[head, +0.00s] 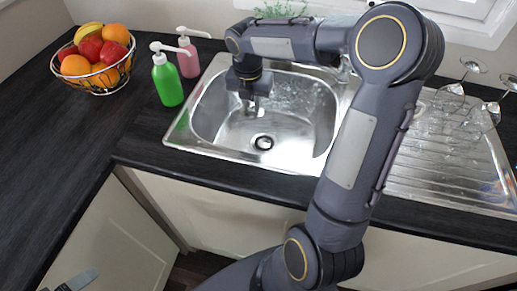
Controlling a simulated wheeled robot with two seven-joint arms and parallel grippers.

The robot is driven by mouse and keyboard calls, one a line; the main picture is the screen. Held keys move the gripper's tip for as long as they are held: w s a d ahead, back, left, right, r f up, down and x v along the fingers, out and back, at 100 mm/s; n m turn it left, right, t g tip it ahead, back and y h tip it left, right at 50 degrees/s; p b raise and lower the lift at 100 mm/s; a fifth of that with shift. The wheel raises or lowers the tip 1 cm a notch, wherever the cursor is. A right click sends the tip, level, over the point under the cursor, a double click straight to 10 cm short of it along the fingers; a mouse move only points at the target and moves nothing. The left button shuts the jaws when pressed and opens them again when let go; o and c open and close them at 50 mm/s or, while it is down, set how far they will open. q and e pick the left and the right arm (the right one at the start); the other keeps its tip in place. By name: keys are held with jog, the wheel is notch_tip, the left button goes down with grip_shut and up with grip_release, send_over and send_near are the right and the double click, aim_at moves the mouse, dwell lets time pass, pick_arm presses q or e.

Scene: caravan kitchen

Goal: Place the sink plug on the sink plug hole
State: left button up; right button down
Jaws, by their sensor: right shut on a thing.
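The steel sink basin (205,115) is set in the dark worktop. The plug hole (263,142) shows as a dark ring with a lighter centre in the basin floor. My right gripper (253,106) points down inside the basin, above and behind the plug hole in the picture. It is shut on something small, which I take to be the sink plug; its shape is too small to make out. A grey piece of my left gripper (80,281) shows at the bottom left edge, and its jaws cannot be read.
A green soap bottle (167,82) and a pink one (188,58) stand left of the sink. A wire fruit bowl (97,82) is at the back left. The left worktop (50,150) is clear.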

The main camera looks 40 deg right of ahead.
aim_at(261, 113)
notch_tip(261, 113, up, 3)
jog(key=s+d+m+b, duration=0.2)
jog(key=d+m, duration=0.1)
jog(key=m, duration=0.3)
pick_arm(q)
jog(key=f, duration=0.1)
jog(key=f+b, duration=0.1)
jog(key=f, duration=0.1)
jog(key=f+b, duration=0.1)
jog(key=f, duration=0.1)
jog(key=shift+s+a+f, duration=0.2)
jog(key=shift+s, duration=0.1)
pick_arm(e)
jog(key=shift+g, duration=0.3)
notch_tip(261, 113, down, 17)
jog(key=shift+f, duration=0.15)
jog(key=shift+f, duration=0.1)
jog(key=c, duration=1.3)
grip_release()
jog(key=shift+r, duration=0.2)
pick_arm(q)
jog(key=shift+r+p, duration=0.6)
jog(key=shift+r, duration=0.2)
pick_arm(e)
jog(key=r, duration=0.4)
jog(key=a+r, duration=0.1)
jog(key=r, duration=0.6)
jog(key=shift+s+a+r, duration=0.15)
jog(key=shift+a+r, duration=0.1)
jog(key=shift+r, duration=0.15)
